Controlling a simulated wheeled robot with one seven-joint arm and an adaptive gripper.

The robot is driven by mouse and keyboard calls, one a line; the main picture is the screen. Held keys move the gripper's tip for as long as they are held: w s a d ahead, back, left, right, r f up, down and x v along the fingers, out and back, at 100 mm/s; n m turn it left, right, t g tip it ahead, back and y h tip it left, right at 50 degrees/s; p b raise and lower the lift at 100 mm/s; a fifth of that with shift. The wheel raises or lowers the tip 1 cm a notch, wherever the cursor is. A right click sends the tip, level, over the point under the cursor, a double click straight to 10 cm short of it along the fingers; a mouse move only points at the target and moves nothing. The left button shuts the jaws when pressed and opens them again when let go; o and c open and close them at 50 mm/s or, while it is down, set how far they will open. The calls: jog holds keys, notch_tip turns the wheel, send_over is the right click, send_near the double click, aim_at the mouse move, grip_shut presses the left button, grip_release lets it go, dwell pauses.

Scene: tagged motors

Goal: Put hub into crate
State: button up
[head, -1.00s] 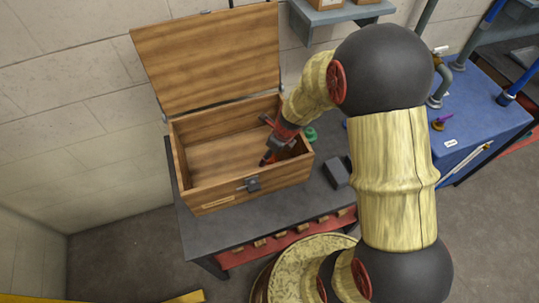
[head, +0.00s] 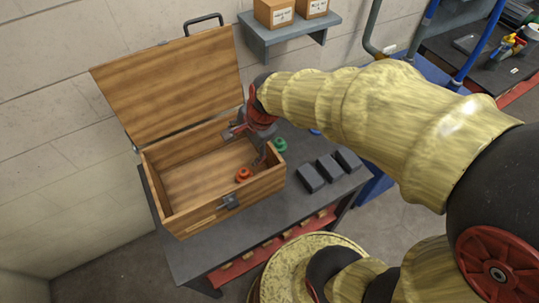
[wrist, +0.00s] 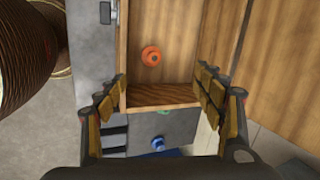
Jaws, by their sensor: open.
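The hub, a small orange-red round piece with a knob (head: 243,174), lies on the floor of the open wooden crate (head: 192,221), near its right end. In the wrist view the hub (wrist: 151,55) sits clear between and beyond my fingers, by the inside of the crate wall (wrist: 160,95). My gripper (head: 248,146) is open and empty, above the crate's right end and apart from the hub. Its two spread fingers also show in the wrist view (wrist: 160,80).
The crate lid (head: 170,82) stands open at the back. A green round piece (head: 280,145) lies on the bench just right of the crate. A blue piece (wrist: 158,144) lies farther off. Several dark blocks (head: 328,168) line the bench. A shelf with boxes (head: 290,30) hangs above.

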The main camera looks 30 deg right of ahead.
jog(key=s+r+n+t+h, duration=0.1)
jog(key=s+r+n, duration=1)
jog(key=n, duration=0.5)
jog(key=shift+s+d+r+t, duration=0.3)
jog(key=shift+s+t, duration=0.1)
jog(key=shift+s, duration=0.85)
